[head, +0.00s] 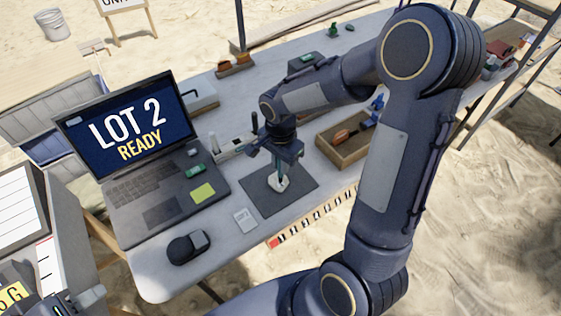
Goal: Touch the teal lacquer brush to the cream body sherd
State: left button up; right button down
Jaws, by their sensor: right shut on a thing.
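The cream body sherd (283,185) lies on a dark grey mat (252,194) near the front of the table. My right gripper (281,154) is above the mat, shut on the teal lacquer brush (279,168). The brush is held roughly upright, and its lower end meets the sherd in the picture. At this size I cannot tell whether it touches the sherd or stops just above it. The fingers hide the upper part of the brush. My left gripper is not in view.
A laptop (140,190) reading "LOT 2 READY" stands left of the mat. A wooden tray (345,155) with brushes is to the right. A dark mouse-like object (188,247) and white card (245,220) lie in front. My right arm covers the table's right part.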

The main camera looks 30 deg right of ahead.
jog(key=shift+f+b, duration=0.65)
dwell(1.7)
jog(key=shift+r+p, duration=3)
jog(key=shift+r, duration=1.1)
